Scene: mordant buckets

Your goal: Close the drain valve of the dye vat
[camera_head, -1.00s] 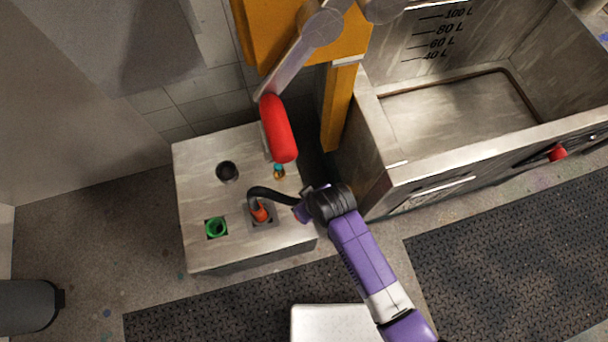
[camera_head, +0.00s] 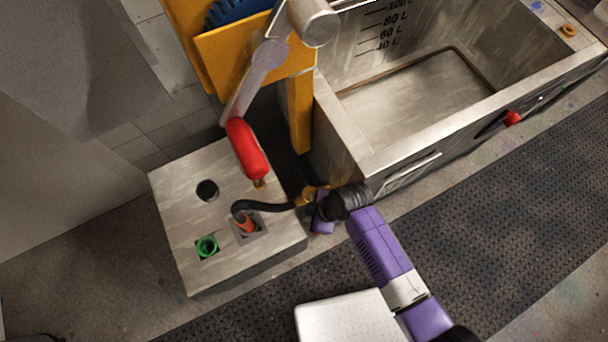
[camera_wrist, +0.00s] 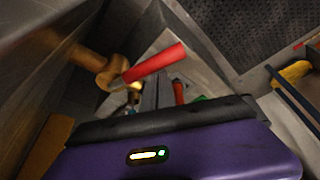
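The dye vat (camera_head: 335,140) is a grey stone-like basin with litre marks inside, at the upper right of the head view. In the wrist view, a brass pipe (camera_wrist: 93,60) comes out of a wall, with a red lever (camera_wrist: 155,62) at its end, pointing up and right. A brass part (camera_head: 308,194) shows beside my gripper (camera_head: 322,212) at the vat's left end in the head view; the red lever is hidden there. My gripper is close to this brass part, and contact cannot be told. Its fingers are not clear enough to show whether they are open.
A grey box (camera_head: 170,210) left of the vat has a black hole, a green socket (camera_head: 206,245) and an orange plug (camera_head: 245,222) with a black cable running toward my gripper. A yellow stand (camera_head: 300,110) carries a crank with a red grip (camera_head: 247,148). A red knob (camera_head: 512,118) is on the vat's front.

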